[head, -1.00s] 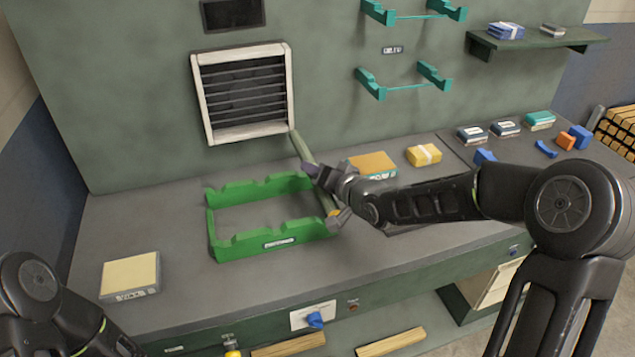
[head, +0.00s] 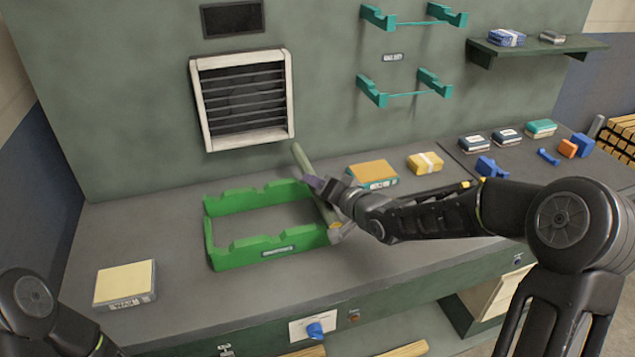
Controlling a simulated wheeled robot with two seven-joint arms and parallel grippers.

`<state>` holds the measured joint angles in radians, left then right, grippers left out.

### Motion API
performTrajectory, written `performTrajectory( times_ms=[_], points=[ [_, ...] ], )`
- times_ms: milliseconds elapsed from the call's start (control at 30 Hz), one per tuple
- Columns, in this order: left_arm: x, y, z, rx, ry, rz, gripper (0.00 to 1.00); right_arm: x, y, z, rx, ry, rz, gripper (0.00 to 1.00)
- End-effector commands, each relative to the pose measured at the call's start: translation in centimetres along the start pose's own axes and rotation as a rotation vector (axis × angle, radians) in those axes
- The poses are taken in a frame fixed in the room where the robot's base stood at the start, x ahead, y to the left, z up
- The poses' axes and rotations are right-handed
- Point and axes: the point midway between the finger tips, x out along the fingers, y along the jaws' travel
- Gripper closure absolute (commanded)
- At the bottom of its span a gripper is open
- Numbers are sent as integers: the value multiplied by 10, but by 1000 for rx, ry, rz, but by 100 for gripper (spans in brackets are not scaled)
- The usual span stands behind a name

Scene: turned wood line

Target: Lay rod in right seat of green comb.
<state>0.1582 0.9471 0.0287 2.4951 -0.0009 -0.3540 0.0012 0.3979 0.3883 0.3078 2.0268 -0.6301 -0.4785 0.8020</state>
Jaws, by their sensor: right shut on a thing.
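The green comb (head: 268,243) stands on the bench left of centre, a low frame with notched front and back rails. The rod (head: 302,160) is a pale grey-green round bar with a tan front end. It lies front to back along the comb's right side. My right gripper (head: 324,190) is shut on the rod near its middle. The gripper hides part of the rod and the comb's right end, so I cannot tell whether the rod touches the seat. My left arm shows at the lower left, but its gripper is out of view.
A cream box (head: 125,284) sits at the bench's front left. An orange-topped box (head: 372,173) and a yellow packet (head: 425,163) stand right of the comb. A vent (head: 243,100) and teal brackets (head: 373,93) are on the wall behind.

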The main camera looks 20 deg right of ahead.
Motion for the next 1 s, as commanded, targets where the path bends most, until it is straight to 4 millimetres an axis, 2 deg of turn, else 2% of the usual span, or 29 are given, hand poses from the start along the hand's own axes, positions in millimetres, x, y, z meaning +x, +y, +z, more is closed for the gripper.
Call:
performTrajectory(
  times_ms=[33, 400, 867, 900, 1000],
  points=[
    [7, -3, 0, 0, 1, 1, 64, 2, 6, 6, 0, 0, -1, 100],
    [30, -12, 0, 0, 2, 1, 64, 11, 29, 27, 1, 0, 0, 100],
    [33, -13, -1, 1, 3, 1, 64, 12, 32, 30, 0, -1, 0, 100],
    [33, -13, -1, 1, 3, 1, 64, 12, 32, 30, 0, -1, 0, 71],
    [33, -13, -1, 1, 3, 1, 64, 12, 32, 30, 0, -1, 1, 63]
  ],
)
